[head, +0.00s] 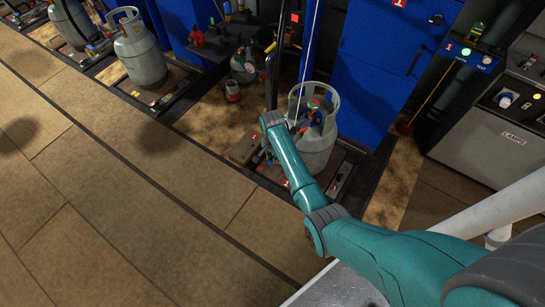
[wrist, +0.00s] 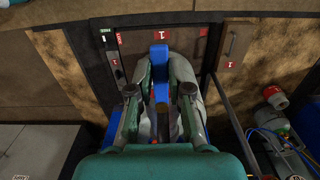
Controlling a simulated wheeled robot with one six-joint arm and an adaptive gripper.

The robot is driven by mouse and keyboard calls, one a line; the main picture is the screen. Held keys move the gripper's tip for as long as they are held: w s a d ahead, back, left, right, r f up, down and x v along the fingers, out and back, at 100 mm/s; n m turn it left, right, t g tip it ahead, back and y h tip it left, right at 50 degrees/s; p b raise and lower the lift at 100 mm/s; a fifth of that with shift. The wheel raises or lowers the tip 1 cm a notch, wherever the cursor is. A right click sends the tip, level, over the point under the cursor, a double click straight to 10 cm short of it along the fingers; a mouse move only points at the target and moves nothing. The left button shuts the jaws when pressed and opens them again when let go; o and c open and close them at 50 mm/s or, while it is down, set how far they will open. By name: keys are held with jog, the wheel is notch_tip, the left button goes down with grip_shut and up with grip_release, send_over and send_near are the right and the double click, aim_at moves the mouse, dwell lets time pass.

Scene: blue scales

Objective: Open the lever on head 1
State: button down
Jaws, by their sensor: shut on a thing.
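In the wrist view my gripper (wrist: 160,85) points down, its two green-grey fingers on either side of a blue lever (wrist: 160,56). It is shut on the lever, though the exact contact is partly hidden by the fingers. A grey gas cylinder (head: 316,155) stands upright on the scale marked 1 in the head view, with red, green and blue fittings inside its collar. My teal arm reaches beside it, and I cannot make out the gripper clearly there. Most of the filling head is hidden behind my gripper in the wrist view.
The scale's dark frame (head: 349,190) surrounds the cylinder. Blue cabinets (head: 372,80) and a grey LAMPS panel (head: 495,130) stand behind and right. Another cylinder (head: 140,55) stands at left. In the wrist view, a red-topped fitting with cables (wrist: 275,97) is at right. Open floor lies at front left.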

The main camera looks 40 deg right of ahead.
jog(key=c, duration=1.1)
grip_release()
notch_tip(320, 180, up, 12)
jog(key=shift+f, duration=0.1)
